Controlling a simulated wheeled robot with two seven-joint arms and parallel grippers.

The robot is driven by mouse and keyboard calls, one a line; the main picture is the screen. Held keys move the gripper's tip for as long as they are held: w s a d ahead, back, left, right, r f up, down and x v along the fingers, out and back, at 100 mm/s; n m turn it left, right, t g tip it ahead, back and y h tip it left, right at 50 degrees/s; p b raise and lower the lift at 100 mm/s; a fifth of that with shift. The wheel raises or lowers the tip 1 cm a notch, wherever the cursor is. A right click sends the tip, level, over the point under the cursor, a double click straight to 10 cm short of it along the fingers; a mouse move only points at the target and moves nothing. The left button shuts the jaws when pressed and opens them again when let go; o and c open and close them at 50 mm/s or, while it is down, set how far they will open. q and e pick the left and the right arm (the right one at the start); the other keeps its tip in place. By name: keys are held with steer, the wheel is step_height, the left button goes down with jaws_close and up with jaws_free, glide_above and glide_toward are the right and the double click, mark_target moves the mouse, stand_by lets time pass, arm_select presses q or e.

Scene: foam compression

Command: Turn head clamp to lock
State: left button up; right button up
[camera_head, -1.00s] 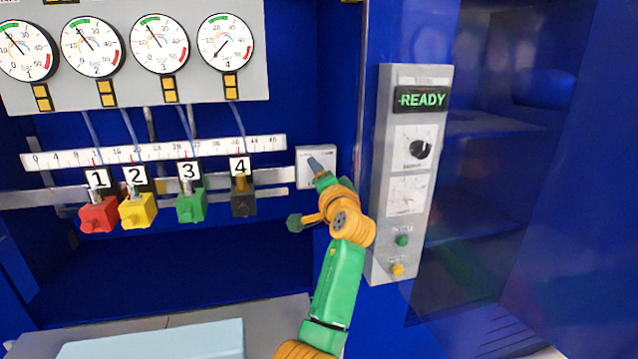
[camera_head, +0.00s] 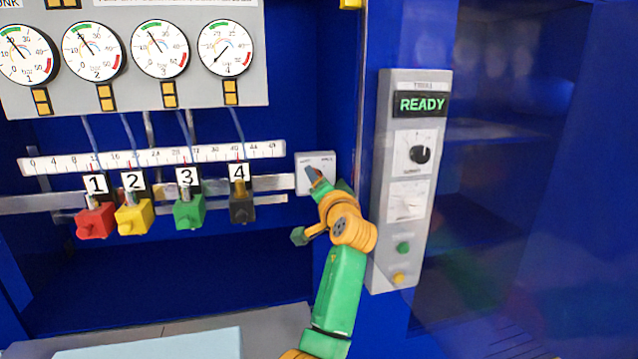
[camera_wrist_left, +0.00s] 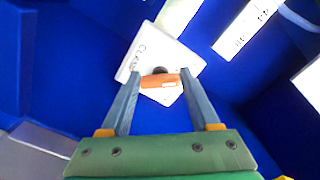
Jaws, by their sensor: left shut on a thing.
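The head clamp is a small white plate (camera_head: 328,163) on the blue back wall, right of the rail. In the left wrist view the plate (camera_wrist_left: 140,50) has lettering, partly cut off by my gripper, and carries an orange lever (camera_wrist_left: 160,82) on a dark hub (camera_wrist_left: 160,71). My left gripper (camera_wrist_left: 160,77) has its two grey fingers on either side of the lever and is shut on it. In the head view my left gripper (camera_head: 312,176) reaches up to the plate and hides the lever. My right gripper is not in view.
Left of the plate hang red (camera_head: 95,221), yellow (camera_head: 134,217), green (camera_head: 188,212) and black (camera_head: 242,209) blocks below gauges. To the right stands a grey control panel (camera_head: 408,180) reading READY, with a knob and buttons, close to my arm.

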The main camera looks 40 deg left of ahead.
arm_select(q)
steer(key=o, duration=1.1)
steer(key=shift+r, duration=0.25)
steer(key=shift+o, duration=1.3)
steer(key=shift+w+f, duration=0.1)
steer(key=shift+f, duration=0.05)
step_height(320, 180, up, 4)
steer(key=p, duration=0.4)
steer(key=shift+w+r+p, duration=0.1)
steer(key=shift+r+p, duration=0.15)
steer(key=shift+p, duration=0.05)
steer(key=s+d+r+p, duration=0.6)
steer(key=s+d+r, duration=0.1)
steer(key=s, duration=0.4)
steer(key=shift+s+d+r+p, duration=0.35)
steer(key=shift+s+r+p, duration=0.05)
steer(key=shift+r, duration=0.3)
steer(key=shift+s, duration=0.15)
